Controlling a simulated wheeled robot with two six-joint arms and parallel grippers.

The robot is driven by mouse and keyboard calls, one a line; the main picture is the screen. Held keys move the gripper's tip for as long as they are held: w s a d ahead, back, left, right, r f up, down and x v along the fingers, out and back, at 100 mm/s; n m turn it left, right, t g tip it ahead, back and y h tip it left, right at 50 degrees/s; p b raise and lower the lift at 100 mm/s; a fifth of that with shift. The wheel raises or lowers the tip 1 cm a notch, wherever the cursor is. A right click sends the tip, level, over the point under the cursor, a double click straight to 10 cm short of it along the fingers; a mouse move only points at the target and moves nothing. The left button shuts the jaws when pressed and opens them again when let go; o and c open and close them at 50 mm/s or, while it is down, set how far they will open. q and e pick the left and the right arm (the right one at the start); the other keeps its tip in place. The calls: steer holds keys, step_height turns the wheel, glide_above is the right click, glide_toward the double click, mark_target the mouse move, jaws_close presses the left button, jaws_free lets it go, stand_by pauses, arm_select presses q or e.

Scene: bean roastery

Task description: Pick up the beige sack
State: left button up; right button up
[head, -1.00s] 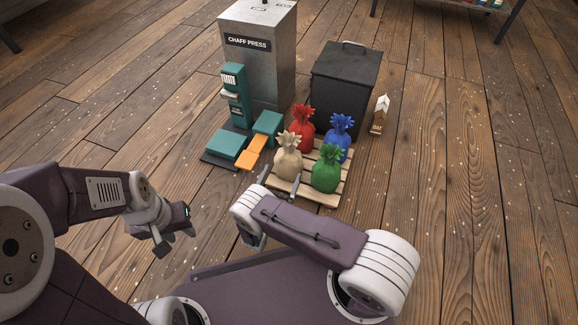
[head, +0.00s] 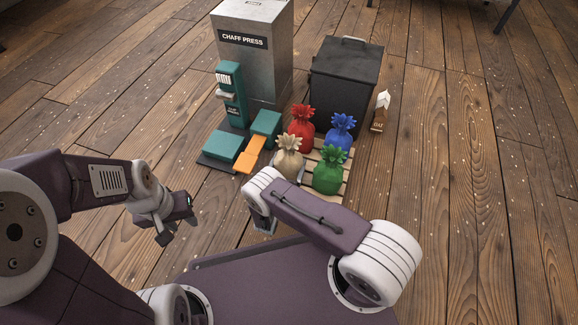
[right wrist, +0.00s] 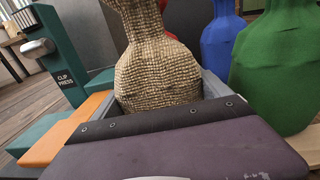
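The beige sack (head: 288,162) stands upright on the front left of a wooden pallet (head: 318,192). It has a tied, ruffled top. In the right wrist view the beige sack (right wrist: 160,72) fills the middle, its woven body between the spread grey fingers of my right gripper (right wrist: 165,92). The fingers lie close along both sides, and contact is hard to tell. In the head view my right arm hides the sack's lower front and most of that gripper. My left gripper (head: 178,230) is open and empty above the floor at the left.
A red sack (head: 301,130), a blue sack (head: 340,134) and a green sack (head: 329,173) share the pallet. A teal clip press (head: 232,97) with an orange strip (head: 252,155) stands left. The chaff press (head: 255,65) and a black bin (head: 344,88) stand behind.

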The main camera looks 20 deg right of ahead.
mark_target(287, 150)
steer(key=shift+r, duration=0.1)
steer(key=c, duration=0.7)
steer(key=shift+o, duration=0.2)
step_height(287, 150, up, 10)
steer(key=p, duration=0.8)
steer(key=shift+r, duration=0.1)
